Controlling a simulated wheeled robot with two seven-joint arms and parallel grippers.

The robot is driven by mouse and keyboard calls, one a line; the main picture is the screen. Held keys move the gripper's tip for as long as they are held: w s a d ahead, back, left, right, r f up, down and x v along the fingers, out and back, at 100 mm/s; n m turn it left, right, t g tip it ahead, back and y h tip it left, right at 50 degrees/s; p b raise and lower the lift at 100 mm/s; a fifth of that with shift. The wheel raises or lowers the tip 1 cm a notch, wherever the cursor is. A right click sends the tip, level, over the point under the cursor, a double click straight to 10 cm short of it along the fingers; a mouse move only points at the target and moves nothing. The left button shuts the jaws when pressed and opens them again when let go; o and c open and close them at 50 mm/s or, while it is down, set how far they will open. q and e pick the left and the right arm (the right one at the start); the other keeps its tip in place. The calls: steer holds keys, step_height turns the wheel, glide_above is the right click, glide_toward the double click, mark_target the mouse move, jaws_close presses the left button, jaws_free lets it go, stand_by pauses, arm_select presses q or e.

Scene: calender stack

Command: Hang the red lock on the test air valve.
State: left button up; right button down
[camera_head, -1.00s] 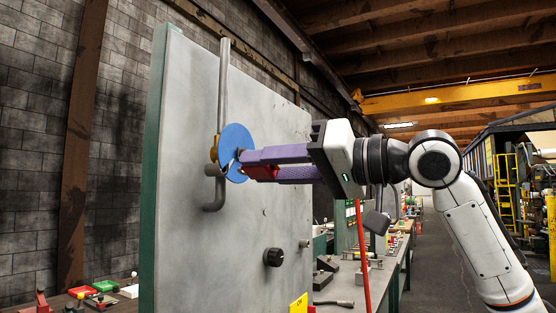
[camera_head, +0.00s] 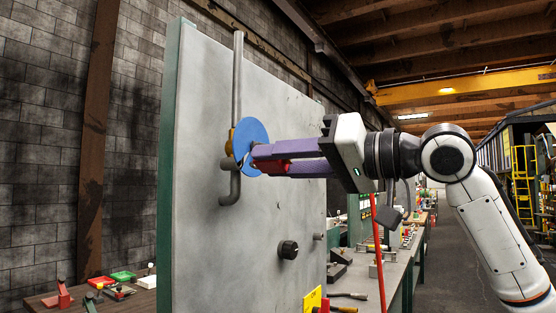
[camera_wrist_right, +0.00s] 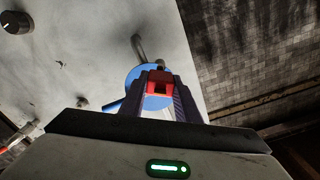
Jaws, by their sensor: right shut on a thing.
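My right gripper (camera_head: 290,160) is shut on the red lock (camera_head: 270,165), which sits between its purple fingers in front of the panel. The red lock also shows between the fingertips in the right wrist view (camera_wrist_right: 159,84). The test air valve has a blue disc (camera_head: 252,135) and a brass-coloured body (camera_head: 231,142) on a grey pipe (camera_head: 238,80) along the panel. The fingertips overlap the blue disc in the head view. A thin shackle shows at the disc's lower left; I cannot tell whether it passes through the valve. My left gripper is not in view.
The grey panel (camera_head: 205,240) with a green edge stands upright. A black knob (camera_head: 288,249) sticks out low on it. A workbench (camera_head: 405,262) with tools runs along the right.

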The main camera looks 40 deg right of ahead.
mark_target(262, 171)
steer(key=shift+p+x, duration=0.85)
steer(key=shift+x, duration=0.8)
stand_by(0.4)
steer(key=c, duration=1.1)
jaws_free()
steer(key=shift+b+v, duration=1)
steer(key=shift+v, duration=2.55)
